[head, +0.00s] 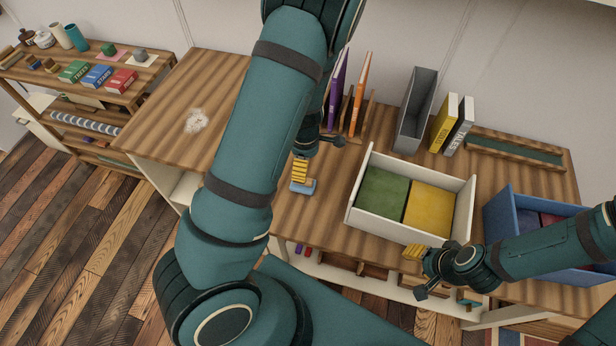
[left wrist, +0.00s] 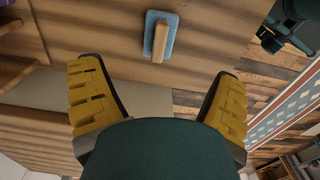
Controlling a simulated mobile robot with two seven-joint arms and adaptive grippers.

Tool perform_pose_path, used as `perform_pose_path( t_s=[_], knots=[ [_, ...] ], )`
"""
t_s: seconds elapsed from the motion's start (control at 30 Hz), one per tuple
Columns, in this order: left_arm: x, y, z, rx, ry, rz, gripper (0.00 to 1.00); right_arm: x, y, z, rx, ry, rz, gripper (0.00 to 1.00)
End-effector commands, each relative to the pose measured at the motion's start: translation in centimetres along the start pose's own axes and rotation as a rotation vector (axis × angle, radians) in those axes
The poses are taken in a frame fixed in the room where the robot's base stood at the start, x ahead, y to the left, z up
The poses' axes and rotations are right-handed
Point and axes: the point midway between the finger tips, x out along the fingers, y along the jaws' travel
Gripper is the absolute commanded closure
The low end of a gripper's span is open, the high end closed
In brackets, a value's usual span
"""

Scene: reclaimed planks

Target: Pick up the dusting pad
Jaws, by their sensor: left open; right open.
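The dusting pad (head: 302,187) is a small blue pad with a wooden handle, lying on the plank worktop left of the white bin. In the left wrist view the dusting pad (left wrist: 173,28) lies flat, handle up, beyond the fingertips. My left gripper (head: 300,171) has yellow fingers and hangs over the pad, partly covering it in the head view. In the left wrist view my left gripper (left wrist: 157,72) is wide open with nothing between its fingers. My right gripper (head: 413,252) is open at the worktop's front edge, below the white bin, away from the pad.
A white bin (head: 357,189) with green and yellow contents stands right of the pad; a blue bin (head: 497,231) is farther right. Upright books (head: 360,92) and a grey holder (head: 414,110) stand behind. A pale patch (head: 197,120) marks the otherwise clear left worktop.

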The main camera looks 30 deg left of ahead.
Motion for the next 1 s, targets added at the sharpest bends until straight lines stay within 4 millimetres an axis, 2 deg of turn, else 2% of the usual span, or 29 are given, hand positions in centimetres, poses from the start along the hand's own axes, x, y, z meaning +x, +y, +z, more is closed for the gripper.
perform_pose_path(
  t_s=[0.03, 0.1, 0.3, 0.57, 0.83, 1.0],
  knots=[
    [1.5, -0.1, -0.1, -0.001, 0.000, -0.004, 0.11, 0.7, 0.2, 0.1, 0.000, -0.001, 0.001, 0.53],
    [2.9, -0.1, -0.1, 0.000, 0.001, -0.004, 0.11, 1.1, 0.4, 0.2, 0.000, -0.001, 0.002, 0.53],
    [6.0, -0.1, -0.1, 0.002, 0.001, -0.002, 0.11, 2.0, 0.7, 0.3, -0.001, -0.001, 0.004, 0.53],
    [7.7, 0.0, -0.2, 0.003, 0.001, -0.001, 0.11, 2.4, 0.8, 0.4, -0.002, -0.003, 0.004, 0.53],
    [11.4, 0.0, -0.8, 0.003, 0.000, -0.002, 0.11, 3.3, 1.1, 0.9, -0.005, -0.013, 0.003, 0.53],
    [12.1, 0.0, -0.7, 0.005, 0.000, 0.000, 0.11, 3.4, 1.2, 1.0, -0.005, -0.015, 0.002, 0.53]
  ],
)
